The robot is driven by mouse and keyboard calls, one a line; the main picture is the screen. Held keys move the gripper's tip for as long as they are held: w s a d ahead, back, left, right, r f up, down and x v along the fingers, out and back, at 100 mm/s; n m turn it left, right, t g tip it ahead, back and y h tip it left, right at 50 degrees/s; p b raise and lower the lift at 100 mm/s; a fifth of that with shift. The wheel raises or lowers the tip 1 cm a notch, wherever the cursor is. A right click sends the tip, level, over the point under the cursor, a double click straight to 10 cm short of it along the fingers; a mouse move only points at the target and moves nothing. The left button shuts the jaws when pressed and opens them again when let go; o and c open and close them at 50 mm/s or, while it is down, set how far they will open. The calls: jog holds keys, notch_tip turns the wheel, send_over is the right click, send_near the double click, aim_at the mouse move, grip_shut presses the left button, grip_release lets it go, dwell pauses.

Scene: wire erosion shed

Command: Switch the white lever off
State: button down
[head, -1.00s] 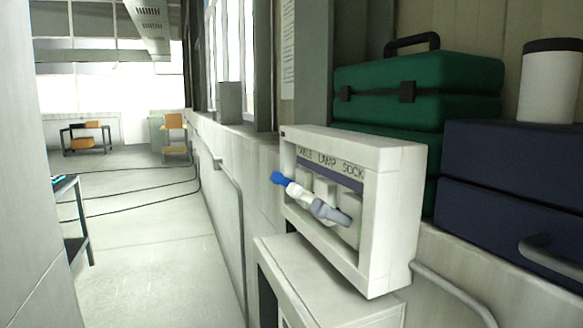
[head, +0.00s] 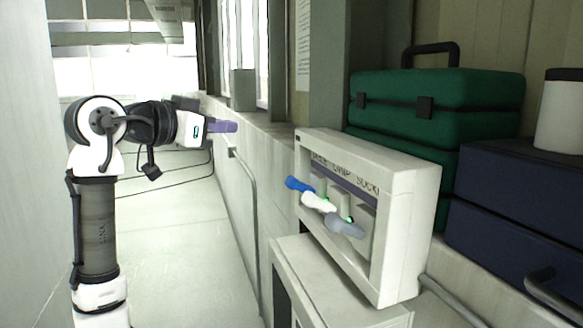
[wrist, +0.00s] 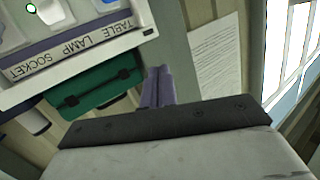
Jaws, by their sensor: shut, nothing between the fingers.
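The white lever (head: 318,202) is the middle one of three on a cream switch box in the head view. It sticks out of the box between a blue lever (head: 299,184) and a grey lever (head: 346,228). Small green lights show near the levers. My gripper (head: 222,126), with purple fingers, is shut and empty, left of the box, higher than the levers and apart from them. In the wrist view my gripper (wrist: 158,87) points past the box's label strip, which reads TABLE LAMP SOCKET upside down; the levers are mostly cut off there.
A green case (head: 440,105) and dark blue cases (head: 510,190) stand behind and to the right. A window ledge runs along the wall.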

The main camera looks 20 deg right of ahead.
aim_at(308, 193)
jog(key=s+d+f+m+g+y+p, duration=0.1)
jog(key=s+d+f+m+g+y, duration=0.1)
jog(key=s+d+m+g+y, duration=0.2)
jog(key=s+d+g, duration=0.2)
jog(key=s+g, duration=0.1)
jog(key=g, duration=0.1)
jog(key=shift+s+d+m, duration=0.25)
jog(key=shift+d+m, duration=0.1)
jog(key=shift+m, duration=0.05)
jog(key=p+x, duration=0.2)
jog(key=x, duration=0.8)
jog(key=shift+s+a+f, duration=0.1)
jog(key=shift+s, duration=0.05)
jog(key=shift+f, duration=0.15)
